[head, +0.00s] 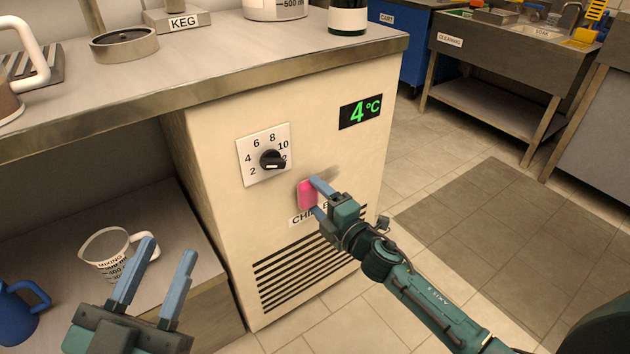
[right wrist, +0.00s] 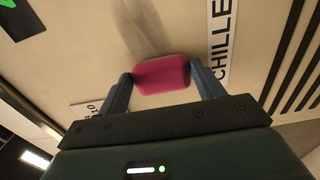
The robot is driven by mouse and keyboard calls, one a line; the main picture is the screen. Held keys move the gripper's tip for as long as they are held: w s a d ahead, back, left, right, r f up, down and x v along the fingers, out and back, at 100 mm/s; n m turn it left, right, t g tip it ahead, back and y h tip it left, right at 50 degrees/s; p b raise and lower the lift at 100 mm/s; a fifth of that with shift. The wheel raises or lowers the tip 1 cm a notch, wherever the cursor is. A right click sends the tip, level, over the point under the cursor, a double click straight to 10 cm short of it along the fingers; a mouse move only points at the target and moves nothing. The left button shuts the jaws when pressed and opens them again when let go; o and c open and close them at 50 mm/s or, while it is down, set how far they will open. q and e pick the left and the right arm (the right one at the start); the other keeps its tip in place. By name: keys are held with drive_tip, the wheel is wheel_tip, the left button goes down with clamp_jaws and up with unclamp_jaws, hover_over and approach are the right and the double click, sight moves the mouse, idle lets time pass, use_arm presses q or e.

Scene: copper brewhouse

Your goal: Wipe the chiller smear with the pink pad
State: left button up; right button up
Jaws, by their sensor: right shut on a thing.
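The chiller (head: 215,220) is a cream cabinet front with a dial, a green 4°C display and a vent grille. A grey smear (head: 325,172) shows on its front, right of the dial and above the label; it also shows in the right wrist view (right wrist: 130,25). My right gripper (head: 318,199) is shut on the pink pad (head: 306,195), at the chiller front by the smear's lower left end. In the right wrist view the pad (right wrist: 161,75) sits between both fingers. Whether it touches the panel is hard to tell. My left gripper (head: 155,275) is open and empty at the lower left.
The dial (head: 272,159) juts out just left of the pad. The CHILLER label (head: 300,219) and vent grille (head: 300,272) lie below. The worktop edge (head: 200,90) overhangs above. A mixing jug (head: 108,255) and blue jug (head: 20,312) stand at the lower left. Floor at right is clear.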

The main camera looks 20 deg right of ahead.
wheel_tip(320, 180, up, 3)
drive_tip(key=shift+w+f+p, duration=0.1)
drive_tip(key=shift+f+p, duration=0.05)
drive_tip(key=shift+p, duration=0.8)
drive_tip(key=shift+v, duration=0.85)
drive_tip(key=o, duration=0.8)
drive_tip(key=shift+c, duration=0.2)
drive_tip(key=c, duration=0.7)
drive_tip(key=shift+w+d, duration=0.2)
drive_tip(key=shift+d, duration=0.3)
drive_tip(key=shift+w+d, duration=0.2)
drive_tip(key=shift+d, duration=0.25)
drive_tip(key=shift+c, duration=0.3)
drive_tip(key=shift+w+a, duration=0.25)
drive_tip(key=shift+w, duration=0.45)
